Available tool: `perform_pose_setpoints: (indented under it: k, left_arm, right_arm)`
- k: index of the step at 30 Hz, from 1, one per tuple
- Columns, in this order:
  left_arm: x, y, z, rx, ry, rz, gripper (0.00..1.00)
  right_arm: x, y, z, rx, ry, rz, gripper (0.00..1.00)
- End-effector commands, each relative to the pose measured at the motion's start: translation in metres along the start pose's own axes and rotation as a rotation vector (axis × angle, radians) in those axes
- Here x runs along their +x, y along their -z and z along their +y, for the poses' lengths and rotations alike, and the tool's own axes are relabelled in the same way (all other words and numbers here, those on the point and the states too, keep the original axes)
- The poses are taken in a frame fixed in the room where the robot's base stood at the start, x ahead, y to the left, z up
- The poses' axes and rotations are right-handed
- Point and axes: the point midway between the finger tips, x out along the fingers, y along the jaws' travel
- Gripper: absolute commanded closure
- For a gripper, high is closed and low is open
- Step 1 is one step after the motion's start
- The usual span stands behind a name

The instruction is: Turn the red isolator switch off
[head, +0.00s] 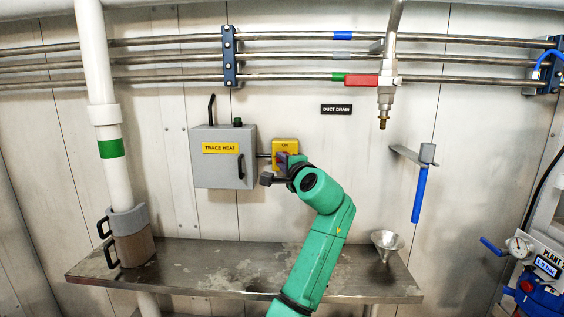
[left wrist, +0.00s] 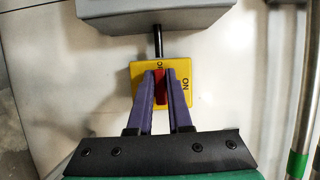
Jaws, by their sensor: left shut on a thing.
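The isolator is a yellow plate (head: 287,145) on the wall, just right of the grey TRACE HEAT box (head: 214,176); the plate also shows in the left wrist view (left wrist: 183,67). My left gripper (head: 284,162) is at the plate and hides its lower part in the head view. In the left wrist view the purple fingers (left wrist: 161,88) are shut on the red handle (left wrist: 160,90), one on each side. The handle lies upright in that view, in line with partly hidden letters at the plate's top edge. ON stands at the plate's right edge. My right gripper is not in view.
A steel shelf (head: 180,262) runs below, with a funnel (head: 387,243) at its right. A blue-handled lever (head: 419,195) and a brass-tipped drain pipe (head: 383,105) are right of the arm. A thin conduit (left wrist: 158,42) joins box and plate.

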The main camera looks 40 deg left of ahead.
Motion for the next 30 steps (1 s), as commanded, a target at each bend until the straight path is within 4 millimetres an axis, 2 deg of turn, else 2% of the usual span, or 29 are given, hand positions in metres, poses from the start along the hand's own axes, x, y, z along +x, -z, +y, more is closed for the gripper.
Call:
perform_pose_setpoints:
  k: [1,2,3,4,13,17,20,27,30]
  left_arm:
    - [0.0,0.0,0.002,-0.001,-0.006,-0.001,1.0]
    - [0.0,0.0,0.002,0.0,-0.006,-0.001,0.79]
    - [0.0,0.0,0.002,0.0,-0.006,-0.001,0.64]
    - [0.0,0.0,0.002,0.0,-0.005,-0.001,0.53]
    - [0.0,0.0,0.001,0.0,-0.002,0.0,0.53]
    - [-0.012,0.001,0.002,0.0,0.0,0.002,0.53]
    - [-0.034,0.001,0.005,-0.002,-0.001,0.003,0.53]
    - [-0.106,0.001,0.004,-0.003,-0.003,0.004,0.53]
    - [-0.128,0.001,0.003,-0.002,-0.003,0.003,0.53]
  right_arm:
    - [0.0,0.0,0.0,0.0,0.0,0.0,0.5]
    - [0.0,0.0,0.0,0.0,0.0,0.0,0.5]
    - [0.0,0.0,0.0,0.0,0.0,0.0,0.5]
    - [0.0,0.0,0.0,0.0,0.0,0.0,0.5]
    - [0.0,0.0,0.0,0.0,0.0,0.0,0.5]
    - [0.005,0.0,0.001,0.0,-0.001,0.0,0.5]
    - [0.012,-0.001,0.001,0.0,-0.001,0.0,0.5]
    - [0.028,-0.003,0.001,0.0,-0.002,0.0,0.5]
    - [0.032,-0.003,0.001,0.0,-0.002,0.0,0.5]
